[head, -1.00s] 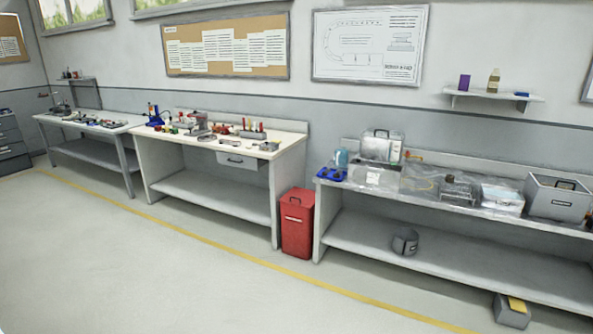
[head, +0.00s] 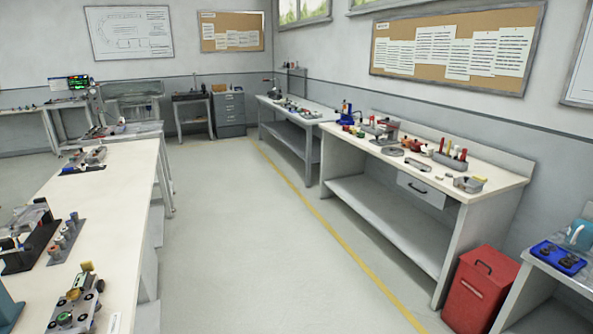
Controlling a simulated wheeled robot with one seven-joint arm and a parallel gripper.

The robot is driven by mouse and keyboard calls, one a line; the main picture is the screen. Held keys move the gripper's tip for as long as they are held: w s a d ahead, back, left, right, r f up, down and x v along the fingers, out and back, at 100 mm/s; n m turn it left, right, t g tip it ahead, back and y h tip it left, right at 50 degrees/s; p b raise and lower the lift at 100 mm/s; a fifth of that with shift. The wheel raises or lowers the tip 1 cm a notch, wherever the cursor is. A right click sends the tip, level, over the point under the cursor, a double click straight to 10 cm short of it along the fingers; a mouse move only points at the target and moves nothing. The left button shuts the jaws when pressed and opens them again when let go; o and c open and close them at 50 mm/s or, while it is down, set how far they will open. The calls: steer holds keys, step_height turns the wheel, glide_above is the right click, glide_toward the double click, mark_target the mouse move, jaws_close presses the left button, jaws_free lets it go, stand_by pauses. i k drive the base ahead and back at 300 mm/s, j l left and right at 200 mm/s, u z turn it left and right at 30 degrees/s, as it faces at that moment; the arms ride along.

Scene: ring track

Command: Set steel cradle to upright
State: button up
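I cannot tell which object is the steel cradle, or whether it is in view. Small grey metal pieces stand on the right-hand workbench (head: 500,182), among them a grey open holder (head: 468,184) near its front right end. More grey fixtures lie on the long left bench, including a wheeled grey fixture (head: 75,305) at its near end and a grey holder with round posts (head: 66,240). All are too small or too far to judge their pose well. My gripper is not in view.
A wide clear floor aisle (head: 245,235) with a yellow line runs between the left bench (head: 125,215) and the right-hand benches. A red bin (head: 480,290) stands at the lower right. A grey table (head: 300,118) and drawer cabinet (head: 229,113) stand farther back.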

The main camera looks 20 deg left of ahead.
mark_target(15, 229)
steer(key=i+u, duration=0.25)
steer(key=u, duration=0.25)
steer(key=i+u, duration=0.3)
steer(key=u, duration=0.2)
steer(key=i+l+u, duration=0.2)
steer(key=u, duration=0.25)
steer(key=i+l+u, duration=0.2)
steer(key=u, duration=0.3)
steer(key=i+l+u, duration=0.35)
steer(key=u, duration=0.15)
steer(key=i+l+u, duration=0.3)
steer(key=l+u, duration=0.2)
steer(key=l, duration=0.15)
